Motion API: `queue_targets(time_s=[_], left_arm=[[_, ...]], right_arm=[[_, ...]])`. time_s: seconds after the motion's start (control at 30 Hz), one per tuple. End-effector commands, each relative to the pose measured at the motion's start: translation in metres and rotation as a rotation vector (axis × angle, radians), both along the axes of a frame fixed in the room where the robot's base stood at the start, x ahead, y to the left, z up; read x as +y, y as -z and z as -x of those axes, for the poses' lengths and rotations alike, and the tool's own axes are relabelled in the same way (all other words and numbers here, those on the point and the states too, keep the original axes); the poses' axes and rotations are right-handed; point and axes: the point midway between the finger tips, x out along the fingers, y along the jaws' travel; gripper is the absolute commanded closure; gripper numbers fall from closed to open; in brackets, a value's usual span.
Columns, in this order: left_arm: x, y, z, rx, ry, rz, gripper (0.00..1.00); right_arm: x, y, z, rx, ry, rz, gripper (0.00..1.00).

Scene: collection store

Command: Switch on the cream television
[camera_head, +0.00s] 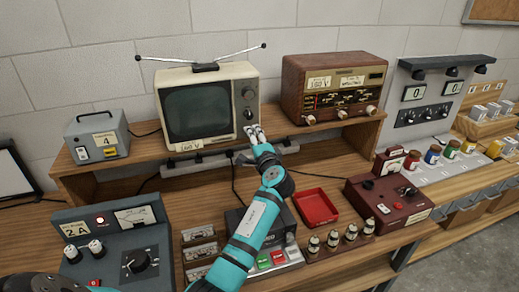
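The cream television (207,103) stands on the raised wooden shelf, with two antenna rods spread on top. Its screen (198,111) is dark. Round dark knobs (248,94) sit on the panel right of the screen, and a 100 V label is on its lower front.
A brown radio (333,88) stands right of the television, a grey box marked 4 (97,137) left of it. A power strip (285,146) lies below the shelf. On the bench are a grey control unit (112,245), a red tray (315,207) and a dark red unit (388,205).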

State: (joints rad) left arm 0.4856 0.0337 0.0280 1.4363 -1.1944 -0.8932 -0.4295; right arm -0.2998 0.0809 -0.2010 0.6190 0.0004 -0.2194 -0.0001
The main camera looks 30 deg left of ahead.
Motion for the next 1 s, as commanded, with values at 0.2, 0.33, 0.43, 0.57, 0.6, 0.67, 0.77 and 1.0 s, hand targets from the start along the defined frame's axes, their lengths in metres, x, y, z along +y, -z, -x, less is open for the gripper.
queue_targets(time_s=[0.2, 0.33, 0.43, 0.57, 0.6, 0.67, 0.77, 1.0], left_arm=[[-0.038, -0.001, 0.032, 0.000, 0.003, 0.002, 0.52], [-0.055, -0.002, 0.048, 0.000, 0.001, 0.002, 0.52], [-0.065, -0.003, 0.056, 0.000, 0.003, 0.001, 0.52], [-0.071, -0.004, 0.062, 0.000, 0.000, 0.000, 0.52], [-0.071, -0.004, 0.062, 0.001, 0.000, -0.001, 0.52], [-0.072, -0.004, 0.063, 0.000, 0.000, -0.001, 0.52], [-0.072, -0.004, 0.063, 0.000, 0.000, -0.001, 0.52], [-0.072, -0.004, 0.062, -0.001, 0.001, -0.001, 0.52]], right_arm=[[0.000, 0.000, 0.000, 0.000, 0.001, 0.000, 0.60], [0.000, 0.000, 0.000, 0.000, 0.001, 0.000, 0.60], [0.001, 0.000, 0.000, 0.000, 0.001, 0.000, 0.60], [0.001, 0.000, 0.000, 0.000, 0.001, 0.000, 0.60], [0.001, 0.000, 0.000, 0.000, 0.001, -0.001, 0.60], [0.001, 0.000, 0.000, 0.000, 0.001, 0.000, 0.60], [0.001, 0.000, 0.000, 0.000, 0.001, -0.001, 0.60], [0.001, 0.000, 0.000, 0.000, 0.001, -0.001, 0.60]])
